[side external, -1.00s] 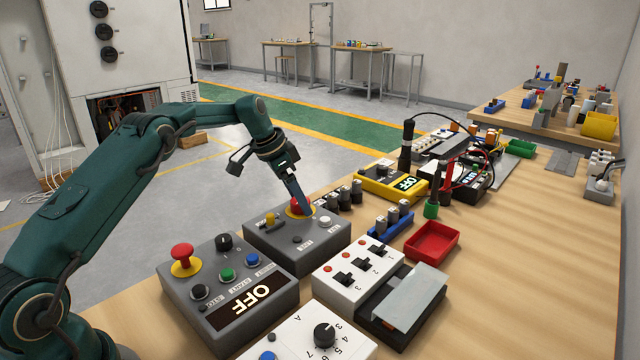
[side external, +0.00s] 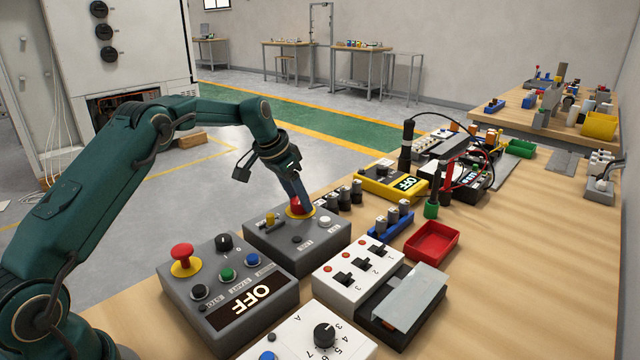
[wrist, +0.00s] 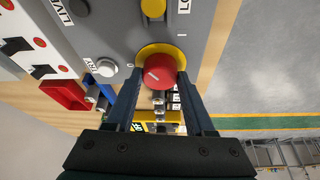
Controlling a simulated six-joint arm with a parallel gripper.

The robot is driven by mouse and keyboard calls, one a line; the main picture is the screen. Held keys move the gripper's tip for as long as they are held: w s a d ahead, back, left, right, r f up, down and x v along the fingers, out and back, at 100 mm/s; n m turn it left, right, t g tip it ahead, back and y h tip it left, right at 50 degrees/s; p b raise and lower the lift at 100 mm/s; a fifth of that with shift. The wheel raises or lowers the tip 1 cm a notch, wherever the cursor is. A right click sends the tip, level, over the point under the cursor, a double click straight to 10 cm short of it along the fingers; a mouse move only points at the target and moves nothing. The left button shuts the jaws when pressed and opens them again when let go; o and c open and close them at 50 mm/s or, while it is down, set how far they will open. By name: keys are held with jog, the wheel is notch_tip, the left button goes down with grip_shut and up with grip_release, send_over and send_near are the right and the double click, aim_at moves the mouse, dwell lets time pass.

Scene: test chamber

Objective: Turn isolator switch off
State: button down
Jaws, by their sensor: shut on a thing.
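The isolator switch is a red round knob (wrist: 160,72) on a yellow plate (wrist: 158,50), set in a grey control box (side external: 285,258). In the wrist view a white line on the knob lies diagonally, and an O mark is left of the knob. My gripper (wrist: 160,82) has one finger on each side of the knob and is shut on it. In the side view my gripper (side external: 302,205) reaches down to the knob, which is partly hidden by the fingers.
The same box carries a yellow toggle (side external: 270,219) and a white button (side external: 324,221). A grey box with a red mushroom button (side external: 182,258) and an OFF display stands in front. A white switch box (side external: 350,272) stands to the right.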

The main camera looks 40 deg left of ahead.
jog(key=n+y, duration=0.1)
jog(key=n, duration=0.1)
jog(key=n+y, duration=0.1)
jog(key=n, duration=0.2)
jog(key=shift+d+n, duration=0.2)
jog(key=shift+n, duration=0.1)
jog(key=n+y, duration=0.1)
jog(key=n, duration=0.1)
jog(key=n+g, duration=0.1)
jog(key=n, duration=0.1)
jog(key=shift+w+n+y, duration=0.15)
jog(key=shift+n+y, duration=0.25)
jog(key=shift+c, duration=1.3)
grip_release()
jog(key=shift+d, duration=0.1)
jog(key=shift+v, duration=2.6)
